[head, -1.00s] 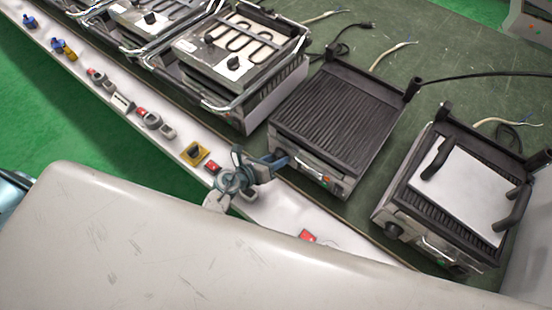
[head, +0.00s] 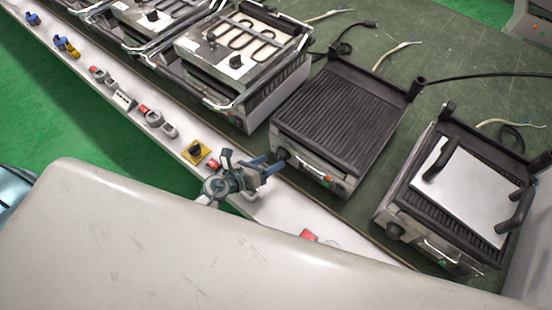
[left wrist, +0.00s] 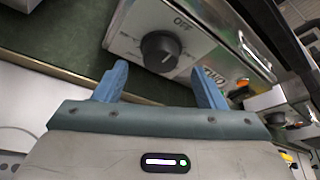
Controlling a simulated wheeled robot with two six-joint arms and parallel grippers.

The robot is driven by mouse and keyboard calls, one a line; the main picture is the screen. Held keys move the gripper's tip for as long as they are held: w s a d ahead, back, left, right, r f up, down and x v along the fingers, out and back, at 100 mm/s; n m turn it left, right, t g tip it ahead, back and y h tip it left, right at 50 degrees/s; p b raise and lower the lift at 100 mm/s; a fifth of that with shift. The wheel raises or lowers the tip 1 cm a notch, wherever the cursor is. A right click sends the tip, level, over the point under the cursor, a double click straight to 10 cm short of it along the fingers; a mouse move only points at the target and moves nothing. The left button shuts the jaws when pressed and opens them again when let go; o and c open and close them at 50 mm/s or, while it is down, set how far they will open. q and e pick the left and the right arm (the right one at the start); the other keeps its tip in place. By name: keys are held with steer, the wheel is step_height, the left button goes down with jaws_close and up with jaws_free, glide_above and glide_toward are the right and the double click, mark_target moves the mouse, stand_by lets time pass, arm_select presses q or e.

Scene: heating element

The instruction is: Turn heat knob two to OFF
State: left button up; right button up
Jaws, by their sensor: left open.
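In the left wrist view a black round knob (left wrist: 160,50) with a pale pointer line sits on a metal front panel (left wrist: 200,22). The word OFF is printed above it. In the head view this looks like the knob (head: 283,154) at the left of the ridged black grill (head: 335,108). My left gripper (head: 268,166) is open and empty, its blue fingers just in front of that knob. In the left wrist view the fingers (left wrist: 160,88) are spread below the knob, apart from it. My right gripper is not in view.
A second grill with a light plate (head: 465,190) stands at the right. Heating units with exposed coils (head: 240,45) stand at the upper left. A white ledge (head: 290,215) with a yellow switch (head: 196,152) and red parts runs along the front.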

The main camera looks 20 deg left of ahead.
arm_select(q)
steer(key=v, duration=0.6)
steer(key=shift+s+r+b, duration=0.15)
steer(key=shift+s+b, duration=0.15)
steer(key=shift+s, duration=0.05)
steer(key=shift+a, duration=0.15)
